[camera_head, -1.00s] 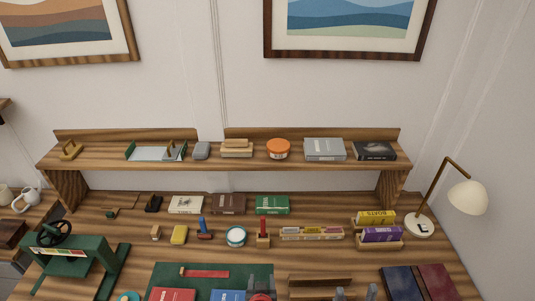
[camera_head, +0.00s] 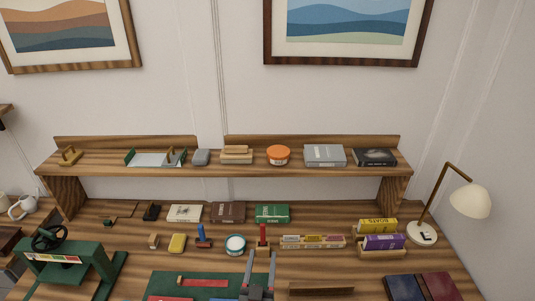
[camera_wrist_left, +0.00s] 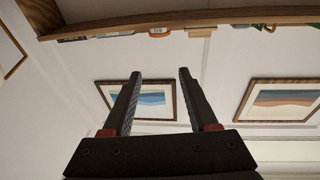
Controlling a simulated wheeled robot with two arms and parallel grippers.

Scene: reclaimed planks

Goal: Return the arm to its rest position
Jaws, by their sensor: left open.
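My left gripper (camera_head: 260,256) shows at the bottom middle of the head view, its two grey fingers pointing up in front of the desk's green mat. In the left wrist view the left gripper (camera_wrist_left: 157,74) is open, with nothing between its fingers. Most of the arm is below the frame. My right gripper is not in view.
The wooden desk (camera_head: 310,261) holds books, a tin (camera_head: 235,245), a green press (camera_head: 68,262) and a lamp (camera_head: 468,201). Behind it, a raised shelf (camera_head: 215,167) carries several small items. The green mat (camera_head: 192,290) lies near the gripper.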

